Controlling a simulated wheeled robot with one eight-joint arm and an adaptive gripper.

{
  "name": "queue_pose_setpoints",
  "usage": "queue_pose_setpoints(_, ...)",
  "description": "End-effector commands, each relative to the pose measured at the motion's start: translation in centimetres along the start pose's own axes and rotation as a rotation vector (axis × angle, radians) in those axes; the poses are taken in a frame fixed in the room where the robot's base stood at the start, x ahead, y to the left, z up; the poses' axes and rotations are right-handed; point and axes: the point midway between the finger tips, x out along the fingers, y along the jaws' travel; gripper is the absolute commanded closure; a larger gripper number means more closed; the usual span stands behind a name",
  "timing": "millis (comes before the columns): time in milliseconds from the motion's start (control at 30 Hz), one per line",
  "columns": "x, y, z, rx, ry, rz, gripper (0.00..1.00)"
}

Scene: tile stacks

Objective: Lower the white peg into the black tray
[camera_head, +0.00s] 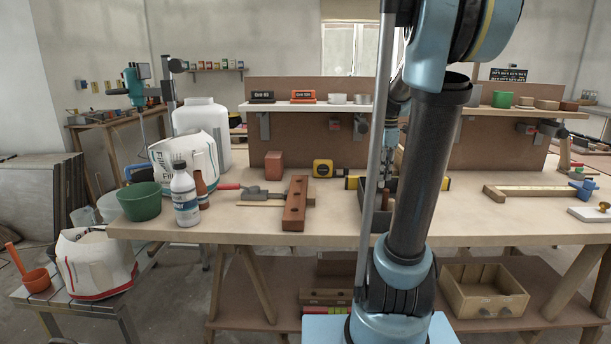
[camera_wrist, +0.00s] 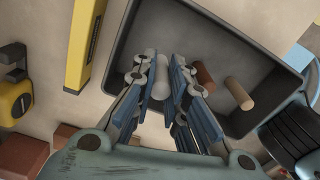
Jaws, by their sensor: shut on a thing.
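My gripper (camera_wrist: 164,66) is shut on the white peg (camera_wrist: 161,80), which shows between its blue fingers in the wrist view. The fingers and peg are over the left part of the black tray (camera_wrist: 232,48). I cannot tell whether the peg touches the tray floor. A reddish-brown peg (camera_wrist: 205,77) and a tan peg (camera_wrist: 239,93) are in the tray, to the right of the fingers. In the head view my arm hides most of the tray (camera_head: 378,196) and the gripper, and the white peg cannot be made out.
A yellow spirit level (camera_wrist: 85,42) lies just left of the tray in the wrist view, with a yellow tape measure (camera_wrist: 14,98) farther left. A reddish-brown block (camera_head: 296,203) lies on the workbench (camera_head: 250,226) in the head view. Bare bench shows around the tray.

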Motion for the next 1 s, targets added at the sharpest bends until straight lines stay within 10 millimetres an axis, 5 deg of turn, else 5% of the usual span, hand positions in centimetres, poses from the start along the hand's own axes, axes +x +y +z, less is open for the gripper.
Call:
queue_pose_setpoints(467,0.18,0.01,0.0,0.0,0.0,0.0,1.0)
queue_pose_setpoints(500,0.18,0.01,0.0,0.0,0.0,0.0,0.78)
queue_pose_setpoints(567,0.18,0.01,0.0,0.0,0.0,0.0,0.64)
queue_pose_setpoints(1000,-0.26,0.02,0.0,0.0,0.0,0.0,0.64)
